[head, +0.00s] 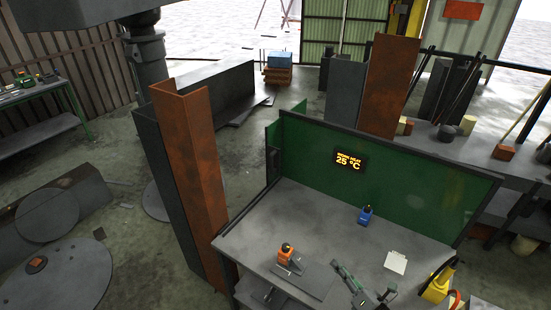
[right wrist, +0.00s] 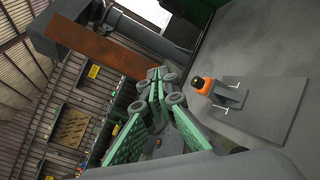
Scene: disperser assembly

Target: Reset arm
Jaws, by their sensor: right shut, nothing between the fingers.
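My right gripper (right wrist: 157,88) shows in the right wrist view with its green-padded fingers drawn together at the tips and nothing between them. It is beside a dark flat plate (right wrist: 275,110) that carries a small orange-and-black device (right wrist: 203,86), and it touches neither. In the head view, green and dark parts (head: 347,277) near the bottom edge look like this gripper, right of the same orange device (head: 286,254). My left gripper is not seen.
The grey workbench (head: 325,215) has a green back panel (head: 420,185) with a 25 °C display (head: 350,161). A blue device (head: 366,215), a white card (head: 396,262) and a yellow object (head: 438,284) are on it. A tall rusty beam (head: 195,170) stands at its left.

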